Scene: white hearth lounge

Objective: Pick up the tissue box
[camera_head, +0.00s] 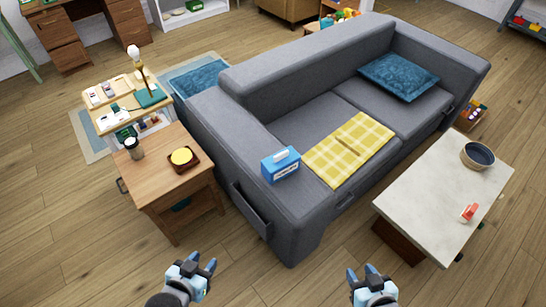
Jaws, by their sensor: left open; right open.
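A blue tissue box (281,165) with a white tissue at its top stands upright on the near left part of the grey sofa (298,228), by the armrest. My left gripper (203,267) is open and empty, low in the picture, left of and nearer than the box. My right gripper (364,273) is open and empty, low in the picture, right of and nearer than the box. Both grippers are well apart from the box. Nothing covers the box from this view.
A yellow checked cloth (349,149) lies beside the box, and a blue cushion (399,76) rests farther back. A wooden side table (167,188) stands left of the sofa. A pale-topped coffee table (443,200) stands at right. Bare floor (290,288) lies in front.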

